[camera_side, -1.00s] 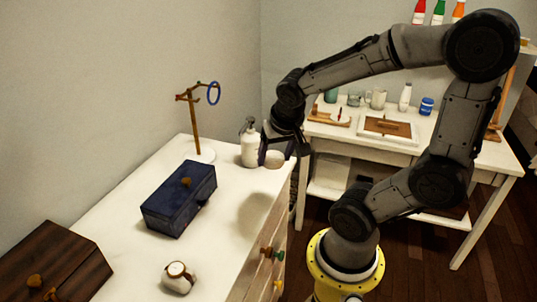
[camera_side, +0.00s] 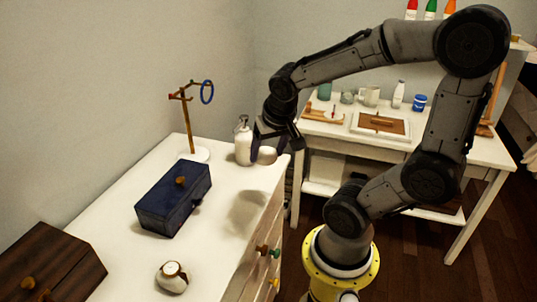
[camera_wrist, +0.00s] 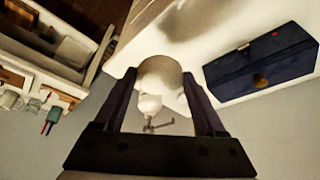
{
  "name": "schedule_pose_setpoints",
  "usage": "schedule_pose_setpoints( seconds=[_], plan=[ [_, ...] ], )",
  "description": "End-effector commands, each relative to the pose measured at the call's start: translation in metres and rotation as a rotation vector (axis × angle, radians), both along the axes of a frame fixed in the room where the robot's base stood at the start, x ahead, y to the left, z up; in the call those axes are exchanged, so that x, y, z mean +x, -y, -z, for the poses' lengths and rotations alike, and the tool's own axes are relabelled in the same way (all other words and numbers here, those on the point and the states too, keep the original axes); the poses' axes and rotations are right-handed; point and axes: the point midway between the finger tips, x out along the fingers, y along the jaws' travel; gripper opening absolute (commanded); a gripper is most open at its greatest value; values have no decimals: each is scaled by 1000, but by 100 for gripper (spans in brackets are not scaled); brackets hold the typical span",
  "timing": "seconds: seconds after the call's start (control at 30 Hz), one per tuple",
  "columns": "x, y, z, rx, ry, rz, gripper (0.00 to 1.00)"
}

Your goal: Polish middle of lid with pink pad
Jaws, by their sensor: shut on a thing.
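My gripper (camera_side: 274,146) is shut on a pale, rounded pad, whose pink colour is hard to make out; the pad (camera_side: 266,155) shows low between the fingers. The wrist view also shows the pad (camera_wrist: 160,72) between both fingers. The pad is above the back right of the white dresser, in front of the pump bottle. A blue box (camera_side: 174,198) with a wooden knob (camera_side: 180,181) on its lid stands on the dresser, left of and nearer the camera than my gripper. The wrist view shows the blue box (camera_wrist: 275,62) at the right, apart from the fingers.
A white pump bottle (camera_side: 243,146) and a hook stand (camera_side: 188,125) are at the dresser's (camera_side: 110,205) back. A dark wooden box (camera_side: 48,268) and a small white pot (camera_side: 172,277) are in front. A white side table (camera_side: 440,150) with several items stands behind the arm.

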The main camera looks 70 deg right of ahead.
Motion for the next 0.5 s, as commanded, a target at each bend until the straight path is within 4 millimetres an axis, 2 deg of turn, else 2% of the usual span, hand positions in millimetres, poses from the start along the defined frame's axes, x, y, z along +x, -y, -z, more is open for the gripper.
schedule_pose_setpoints(
  seconds=[0.1, 0.23, 0.37, 0.5],
  plan=[
    [32, 3, -23, 0, 5, -71, 28],
    [81, -11, -42, 0, 2, -208, 28],
    [132, -38, -53, 1, 1, -352, 28],
    [180, -79, -56, 1, -2, -497, 28]
  ],
)
